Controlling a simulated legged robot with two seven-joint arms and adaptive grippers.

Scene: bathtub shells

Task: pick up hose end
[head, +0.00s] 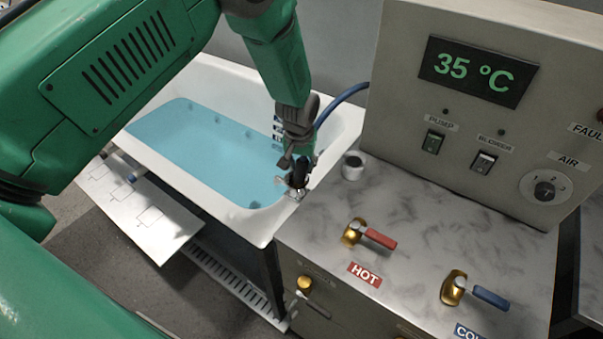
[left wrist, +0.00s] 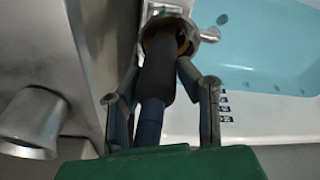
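The hose end (left wrist: 158,66) has a black grip and sits in a metal holder (left wrist: 187,32) with a brass-coloured ring, at the tub's near corner. Its blue hose (left wrist: 149,122) runs back under my gripper in the left wrist view and arcs to the control box in the head view (head: 343,97). My left gripper (left wrist: 160,66) has one finger on each side of the black grip, very close to it. I cannot tell whether the fingers press on it. In the head view the left gripper (head: 297,157) hides part of the hose end. My right gripper is not in view.
The white bathtub (head: 337,133) holds blue water. The marbled counter (head: 420,215) carries a small metal cup (head: 353,165), a red-handled HOT tap (head: 368,236) and a blue-handled tap (head: 474,292). The control box (head: 400,110) rises behind. A white panel (head: 135,208) lies beside the tub.

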